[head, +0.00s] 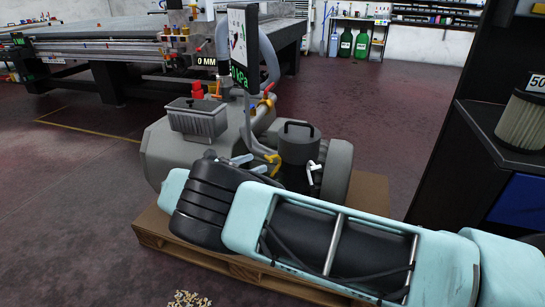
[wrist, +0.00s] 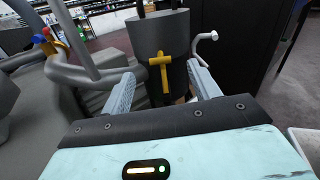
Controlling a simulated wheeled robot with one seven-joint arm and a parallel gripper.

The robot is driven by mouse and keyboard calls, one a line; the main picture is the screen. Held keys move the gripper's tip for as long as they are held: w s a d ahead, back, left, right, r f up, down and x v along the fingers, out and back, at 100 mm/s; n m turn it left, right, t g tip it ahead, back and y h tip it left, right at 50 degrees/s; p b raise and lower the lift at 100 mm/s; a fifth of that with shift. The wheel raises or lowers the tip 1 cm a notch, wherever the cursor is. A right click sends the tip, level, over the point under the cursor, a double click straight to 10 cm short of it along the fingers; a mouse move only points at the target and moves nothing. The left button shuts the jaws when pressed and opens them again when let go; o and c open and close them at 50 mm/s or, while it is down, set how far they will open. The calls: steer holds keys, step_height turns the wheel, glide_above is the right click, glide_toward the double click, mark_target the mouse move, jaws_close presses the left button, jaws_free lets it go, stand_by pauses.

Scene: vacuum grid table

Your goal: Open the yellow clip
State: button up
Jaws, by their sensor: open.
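The yellow clip (wrist: 161,61) is T-shaped, with a short crossbar and a stem hanging down the side of a dark grey canister (wrist: 150,32). In the head view, the yellow clip (head: 273,159) shows at the left side of the canister (head: 299,146). My gripper (wrist: 160,70) is open, and the clip appears between its two grey-blue fingers in the wrist view. Nothing is held. In the head view, my gripper (head: 251,163) is just left of the clip. I cannot tell whether a finger touches it.
A white clip (head: 313,171) sits on the canister's other side; it also shows in the wrist view (wrist: 207,37). A grey hose (wrist: 85,77) runs close on the left. The pump stands on a wooden pallet (head: 150,238). A dark cabinet (head: 440,160) stands right.

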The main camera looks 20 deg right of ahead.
mark_target(273, 156)
steer(key=x, duration=0.7)
steer(key=shift+w+d, duration=0.1)
steer(key=shift+d, duration=0.3)
jaws_close()
